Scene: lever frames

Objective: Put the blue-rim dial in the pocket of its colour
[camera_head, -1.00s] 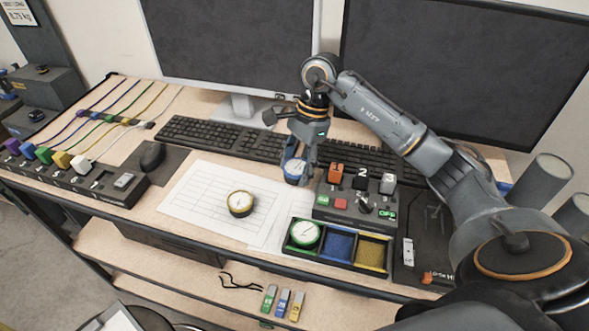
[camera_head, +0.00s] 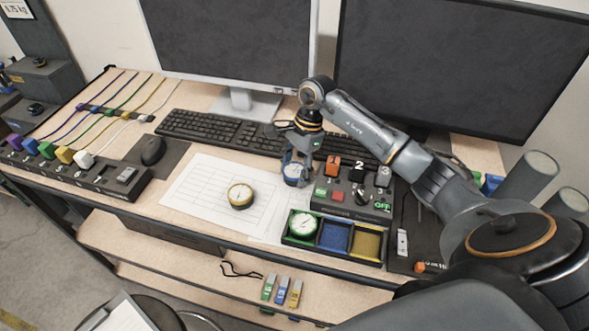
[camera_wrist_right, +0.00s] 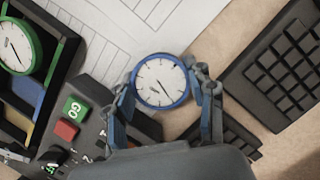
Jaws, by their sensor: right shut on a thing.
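The blue-rim dial (camera_head: 293,171) has a white face and is held in my right gripper (camera_head: 295,168). In the right wrist view the dial (camera_wrist_right: 160,81) sits between the two fingers (camera_wrist_right: 165,95), which touch its rim on both sides. It is above the desk between the keyboard and the switch box. The pocket tray (camera_head: 283,240) stands in front of the box. Its left pocket holds a green-rim dial (camera_head: 303,225). Its middle blue pocket (camera_head: 334,236) and right yellow pocket (camera_head: 366,244) are empty. My left gripper is not in view.
A yellow-rim dial (camera_head: 240,195) lies on the white sheet (camera_head: 205,190). The switch box (camera_head: 345,205), with raised buttons and a knob, stands between the gripper and the tray. The keyboard (camera_head: 215,131) lies behind. Monitors stand at the back.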

